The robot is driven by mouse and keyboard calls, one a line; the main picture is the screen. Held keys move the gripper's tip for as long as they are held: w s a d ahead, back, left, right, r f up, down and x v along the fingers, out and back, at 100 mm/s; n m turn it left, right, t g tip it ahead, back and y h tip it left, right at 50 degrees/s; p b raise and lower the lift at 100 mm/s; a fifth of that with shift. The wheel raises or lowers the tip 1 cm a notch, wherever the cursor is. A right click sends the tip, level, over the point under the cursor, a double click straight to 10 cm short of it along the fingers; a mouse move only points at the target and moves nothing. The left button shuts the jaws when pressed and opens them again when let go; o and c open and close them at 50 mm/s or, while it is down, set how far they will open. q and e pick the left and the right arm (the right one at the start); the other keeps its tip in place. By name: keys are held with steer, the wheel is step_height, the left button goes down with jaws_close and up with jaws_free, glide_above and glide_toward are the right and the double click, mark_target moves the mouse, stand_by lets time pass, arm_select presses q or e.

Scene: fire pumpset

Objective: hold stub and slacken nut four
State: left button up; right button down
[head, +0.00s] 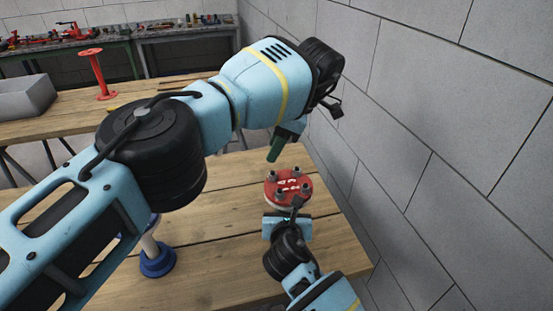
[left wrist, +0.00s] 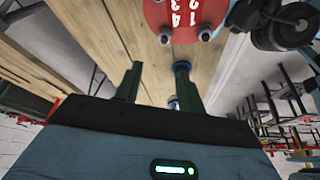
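A red round flange (head: 288,187) with white markings and several grey nuts round its rim sits above the wooden table. It also shows in the left wrist view (left wrist: 178,14), with white numbers and two grey nuts nearest me. My left gripper (head: 275,148) hangs above and left of the flange, apart from it; in the left wrist view its two green fingers (left wrist: 158,75) are spread with nothing between them. My right gripper (head: 295,208) is at the flange's near side. Its fingertips are small and dark; I cannot tell whether they grip. The stub under the flange is hidden.
A pale pipe with a blue foot (head: 157,260) stands on the table at left, partly behind my left arm. A block wall (head: 450,130) runs close along the right. Behind, another table holds a red spool (head: 97,72) and a grey bin (head: 24,97).

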mark_target(272, 174)
arm_select(q)
step_height(272, 174, up, 3)
steer(key=shift+r, duration=0.15)
stand_by(0.3)
steer(key=f+h, duration=0.1)
steer(key=a+f+g+h, duration=0.1)
steer(key=h, duration=0.1)
steer(key=shift+w+a+f, duration=0.1)
steer(key=shift+f, duration=0.2)
steer(key=shift+a+h, duration=0.35)
steer(key=shift+h, duration=0.25)
steer(key=a+r+h, duration=0.4)
steer(key=a+h, duration=0.1)
steer(key=shift+t, duration=0.3)
steer(key=x, duration=1.2)
steer(key=shift+d+f, duration=0.1)
steer(key=shift+f, duration=0.15)
